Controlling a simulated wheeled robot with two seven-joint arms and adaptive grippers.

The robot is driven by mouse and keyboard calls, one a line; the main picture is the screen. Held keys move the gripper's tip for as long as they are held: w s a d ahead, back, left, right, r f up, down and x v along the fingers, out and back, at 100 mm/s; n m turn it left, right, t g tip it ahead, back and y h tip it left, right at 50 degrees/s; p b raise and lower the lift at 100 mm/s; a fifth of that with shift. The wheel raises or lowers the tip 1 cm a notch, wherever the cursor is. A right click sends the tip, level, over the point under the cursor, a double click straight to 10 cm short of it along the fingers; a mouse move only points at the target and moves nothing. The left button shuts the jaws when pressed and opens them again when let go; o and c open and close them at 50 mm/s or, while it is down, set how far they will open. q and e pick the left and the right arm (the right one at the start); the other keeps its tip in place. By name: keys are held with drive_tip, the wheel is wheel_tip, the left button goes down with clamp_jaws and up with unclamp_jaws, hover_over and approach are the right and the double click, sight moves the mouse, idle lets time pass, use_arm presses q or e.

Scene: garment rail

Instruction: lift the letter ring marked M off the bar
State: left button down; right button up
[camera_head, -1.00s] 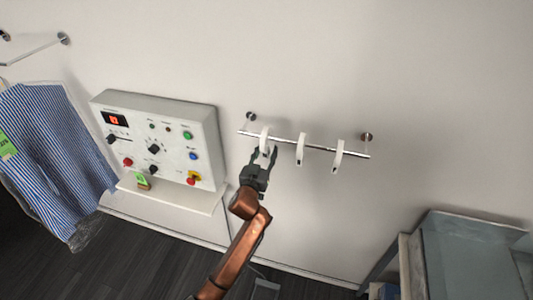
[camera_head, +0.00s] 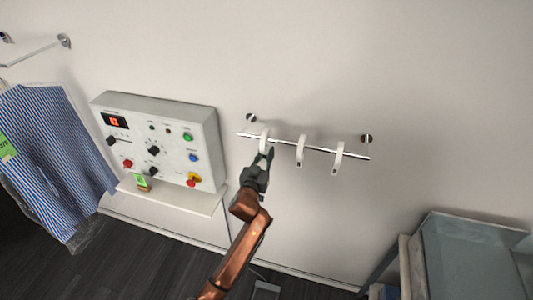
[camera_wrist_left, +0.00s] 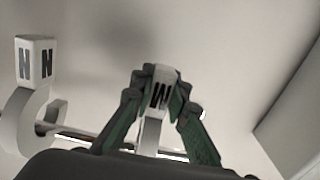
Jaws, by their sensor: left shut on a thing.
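Three white letter rings hang on a thin metal bar (camera_head: 320,148) fixed to the wall. My left gripper (camera_head: 267,152) is shut on the lower end of the leftmost ring (camera_head: 264,138). In the left wrist view, the green-grey fingers close on both sides of this ring's block (camera_wrist_left: 160,92); its dark letter reads as M, or W at this angle. The ring is still on the bar. A ring marked N (camera_wrist_left: 36,62) hangs beside it and is apart from the fingers. My right gripper is not in view.
The middle ring (camera_head: 300,150) and right ring (camera_head: 338,157) hang further along the bar. A control box (camera_head: 165,125) with knobs and buttons is on the left, near a striped shirt (camera_head: 55,150). A grey bin (camera_head: 470,250) stands at lower right. Wall above the bar is clear.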

sight(267, 147)
use_arm(q)
drive_tip(key=shift+r, duration=0.1)
idle(0.6)
drive_tip(key=shift+r+p, duration=1.4)
drive_tip(key=shift+r, duration=0.05)
drive_tip(key=shift+p+v, duration=0.85)
drive_tip(key=shift+v, duration=0.45)
drive_tip(key=shift+p+v, duration=1.2)
drive_tip(key=shift+v, duration=1)
